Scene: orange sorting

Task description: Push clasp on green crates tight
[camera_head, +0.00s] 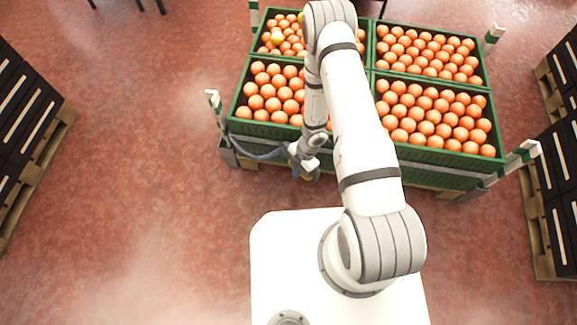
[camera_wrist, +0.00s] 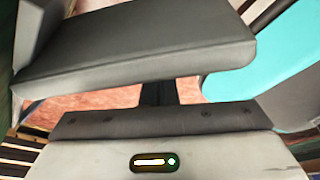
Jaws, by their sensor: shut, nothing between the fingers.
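Green crates full of oranges stand in front of me; the front left crate (camera_head: 265,129) and the front right crate (camera_head: 440,156) are nearest. My gripper (camera_head: 306,168) is low at the front side of the stack, below the front left crate's rim, shut and empty. A blue strap-like band (camera_head: 259,154) runs along the stack's front, left of my gripper. In the wrist view, a teal surface (camera_wrist: 262,50) lies at the right, close to the dark grey gripper parts; I cannot tell if they touch. The clasp cannot be made out clearly; my gripper and arm hide part of the front.
The back left crate (camera_head: 262,35) holds a few yellowish fruits; the back right crate (camera_head: 430,75) is full. Posts with pale tops (camera_head: 215,101) stand at the corners. Black crates on pallets flank both sides (camera_head: 30,115). Red floor (camera_head: 150,190) is clear at left.

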